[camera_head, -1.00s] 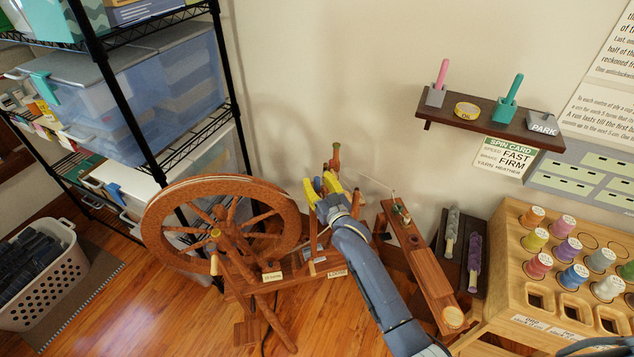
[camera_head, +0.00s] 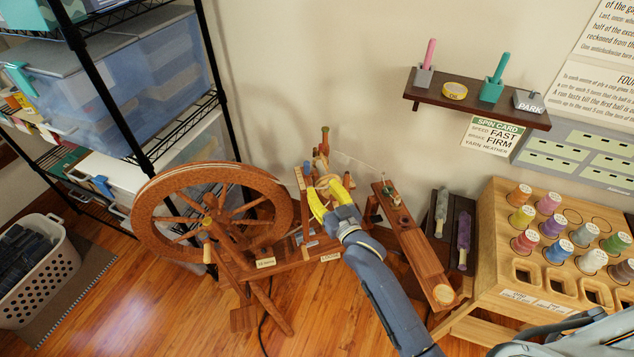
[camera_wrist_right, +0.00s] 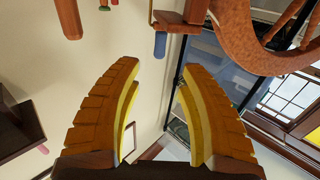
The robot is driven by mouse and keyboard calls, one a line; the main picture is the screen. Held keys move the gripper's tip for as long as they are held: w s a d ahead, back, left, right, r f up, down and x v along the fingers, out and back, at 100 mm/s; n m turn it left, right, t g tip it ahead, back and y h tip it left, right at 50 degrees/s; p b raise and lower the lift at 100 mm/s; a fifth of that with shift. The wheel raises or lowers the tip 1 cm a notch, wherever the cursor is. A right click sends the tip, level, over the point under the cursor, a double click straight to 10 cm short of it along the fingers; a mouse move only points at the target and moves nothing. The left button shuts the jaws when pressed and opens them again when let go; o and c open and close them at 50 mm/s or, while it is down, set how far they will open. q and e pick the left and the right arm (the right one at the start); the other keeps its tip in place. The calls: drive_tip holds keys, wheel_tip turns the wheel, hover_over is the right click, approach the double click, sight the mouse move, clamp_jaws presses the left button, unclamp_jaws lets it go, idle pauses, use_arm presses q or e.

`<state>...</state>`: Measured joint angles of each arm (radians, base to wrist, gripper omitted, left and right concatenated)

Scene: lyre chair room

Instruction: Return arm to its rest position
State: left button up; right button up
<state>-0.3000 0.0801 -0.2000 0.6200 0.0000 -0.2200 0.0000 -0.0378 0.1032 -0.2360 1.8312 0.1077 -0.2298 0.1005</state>
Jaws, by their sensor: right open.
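My right gripper (camera_head: 328,201) has yellow fingers and a blue-grey arm. In the head view it is in front of the upright parts of the wooden spinning wheel (camera_head: 140,215), to the right of the big wheel. In the right wrist view its two fingers (camera_wrist_right: 158,75) stand apart with nothing between them. Past the fingertips the wrist view shows a wooden piece with a blue end (camera_wrist_right: 160,44) and part of the wheel rim (camera_wrist_right: 245,60). I cannot tell whether the fingers touch the spinning wheel. My left gripper is not in view.
A wooden rack (camera_head: 490,235) with several thread spools stands at the right. A dark wall shelf (camera_head: 470,101) holds a pink and a green handled tool. Black wire shelving (camera_head: 145,165) with bins and a white basket (camera_head: 62,262) are at the left. Bare floor (camera_head: 170,310) lies in front.

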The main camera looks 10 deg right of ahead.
drive_tip(key=shift+s+d, duration=0.1)
drive_tip(key=shift+s, duration=0.45)
wheel_tip(320, 180, down, 12)
drive_tip(key=d+f+g, duration=0.1)
drive_tip(key=d+g, duration=0.1)
drive_tip(key=s+d+f+g+h, duration=0.1)
drive_tip(key=s+f+g, duration=0.1)
drive_tip(key=s+f, duration=0.5)
drive_tip(key=s+d+f+g+h, duration=0.1)
drive_tip(key=s+d+f+g, duration=0.15)
drive_tip(key=f, duration=0.85)
drive_tip(key=s+d+f+g+h, duration=0.1)
drive_tip(key=s+f+g, duration=0.1)
drive_tip(key=s+f, duration=0.55)
drive_tip(key=s+d+f+g, duration=0.3)
drive_tip(key=s+f+g, duration=0.1)
drive_tip(key=s+f, duration=1.05)
drive_tip(key=s+d+f+g, duration=0.1)
drive_tip(key=s+f, duration=0.2)
drive_tip(key=s, duration=0.9)
drive_tip(key=s+d+f+n+g+h, duration=0.1)
drive_tip(key=s+f+g, duration=0.1)
drive_tip(key=s, duration=1)
drive_tip(key=shift+d+f, duration=0.25)
drive_tip(key=shift+f, duration=0.2)
